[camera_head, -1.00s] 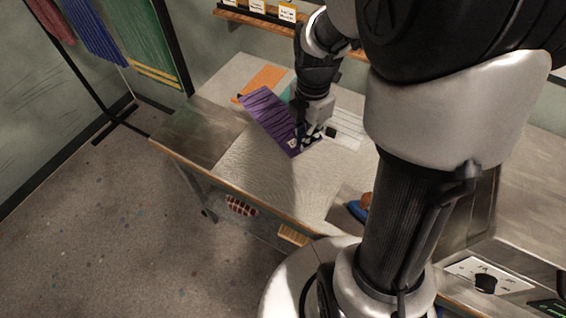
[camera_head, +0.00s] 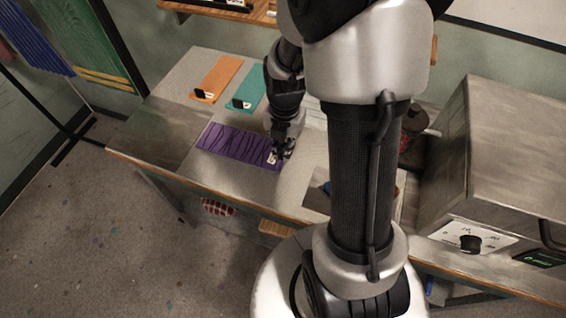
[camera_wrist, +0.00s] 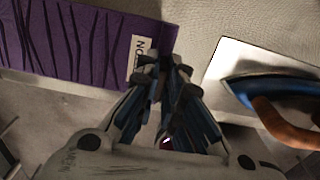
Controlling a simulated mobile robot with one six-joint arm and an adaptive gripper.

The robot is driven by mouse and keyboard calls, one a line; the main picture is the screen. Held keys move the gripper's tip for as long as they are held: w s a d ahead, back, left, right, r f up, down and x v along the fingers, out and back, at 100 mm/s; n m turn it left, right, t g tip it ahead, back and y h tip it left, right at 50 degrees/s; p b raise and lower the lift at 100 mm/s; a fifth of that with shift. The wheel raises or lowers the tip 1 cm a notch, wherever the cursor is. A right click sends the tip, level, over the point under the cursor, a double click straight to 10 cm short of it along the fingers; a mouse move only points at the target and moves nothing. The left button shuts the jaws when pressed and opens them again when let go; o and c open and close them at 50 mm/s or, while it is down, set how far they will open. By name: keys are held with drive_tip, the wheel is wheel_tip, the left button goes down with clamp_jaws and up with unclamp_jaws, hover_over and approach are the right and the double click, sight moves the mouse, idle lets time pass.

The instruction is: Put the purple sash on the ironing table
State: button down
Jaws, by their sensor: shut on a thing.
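The purple sash (camera_head: 236,145), with dark wavy stripes and a white label at its right end, lies flat-looking over the pale top of the ironing table (camera_head: 195,178). My gripper (camera_head: 279,152) is at the sash's right end, next to the label. In the wrist view the purple sash (camera_wrist: 70,45) spans the upper left, and my gripper (camera_wrist: 165,75) is closed on its edge by the label. Whether the sash rests fully on the surface or is slightly above it, I cannot tell.
An orange sash (camera_head: 217,78) and a teal sash (camera_head: 249,84), each with a small dark tag, lie farther back on the table. An iron (camera_wrist: 265,90) on a pale plate is to the right of my gripper. A grey box with a dial (camera_head: 520,150) stands at right.

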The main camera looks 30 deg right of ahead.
drive_tip(key=shift+f+b, duration=0.8)
drive_tip(key=shift+f, duration=2)
drive_tip(key=shift+f, duration=0.1)
drive_tip(key=c, duration=1.7)
unclamp_jaws()
